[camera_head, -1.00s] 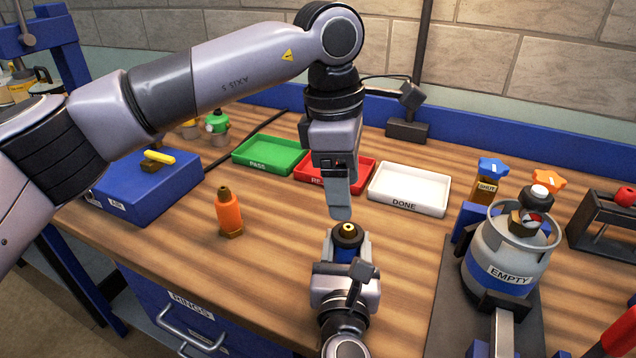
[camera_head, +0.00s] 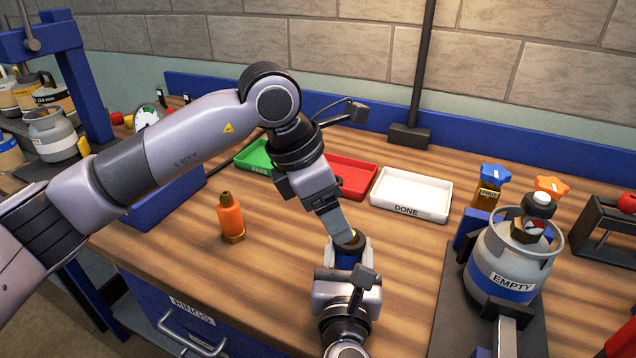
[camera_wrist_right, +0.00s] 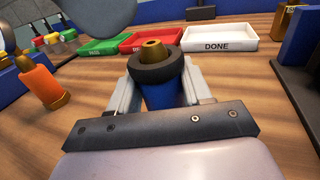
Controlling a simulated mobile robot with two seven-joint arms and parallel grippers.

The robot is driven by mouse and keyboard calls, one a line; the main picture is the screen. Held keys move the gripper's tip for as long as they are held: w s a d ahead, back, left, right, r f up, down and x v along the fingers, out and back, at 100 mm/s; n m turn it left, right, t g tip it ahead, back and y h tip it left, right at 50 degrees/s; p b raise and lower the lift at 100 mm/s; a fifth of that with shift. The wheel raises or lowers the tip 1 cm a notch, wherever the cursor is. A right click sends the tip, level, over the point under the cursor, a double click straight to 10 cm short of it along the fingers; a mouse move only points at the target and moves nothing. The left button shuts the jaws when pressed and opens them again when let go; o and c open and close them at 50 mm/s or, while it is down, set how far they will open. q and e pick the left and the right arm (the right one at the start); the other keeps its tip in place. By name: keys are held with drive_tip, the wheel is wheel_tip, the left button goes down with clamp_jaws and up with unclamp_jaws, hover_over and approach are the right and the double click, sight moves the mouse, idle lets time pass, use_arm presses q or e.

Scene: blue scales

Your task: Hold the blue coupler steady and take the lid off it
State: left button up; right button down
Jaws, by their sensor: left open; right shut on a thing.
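The blue coupler (camera_head: 348,259) stands upright at the front middle of the bench, with a dark ring and brass tip at its top. The right wrist view shows its blue body (camera_wrist_right: 160,96), the black ring (camera_wrist_right: 158,72) and brass tip (camera_wrist_right: 152,51). My right gripper (camera_head: 346,264) is shut around the body from the front. My left gripper (camera_head: 346,236) is open and tilted, its fingertips over the coupler's top in the head view, partly hiding it. I cannot tell whether they touch. No separate lid shows.
An orange fitting (camera_head: 231,218) stands to the left. Green (camera_head: 254,158), red (camera_head: 354,178) and white DONE (camera_head: 411,194) trays lie behind. A grey EMPTY cylinder (camera_head: 512,262) stands in a holder at right. Bench between orange fitting and coupler is clear.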

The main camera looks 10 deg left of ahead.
use_arm(q)
drive_tip(key=shift+x, duration=2.25)
drive_tip(key=c, duration=1)
drive_tip(key=shift+c, duration=0.2)
drive_tip(key=shift+r, duration=0.15)
drive_tip(key=shift+r, duration=1)
use_arm(e)
drive_tip(key=shift+f, duration=0.1)
use_arm(q)
drive_tip(key=shift+s+d, duration=0.1)
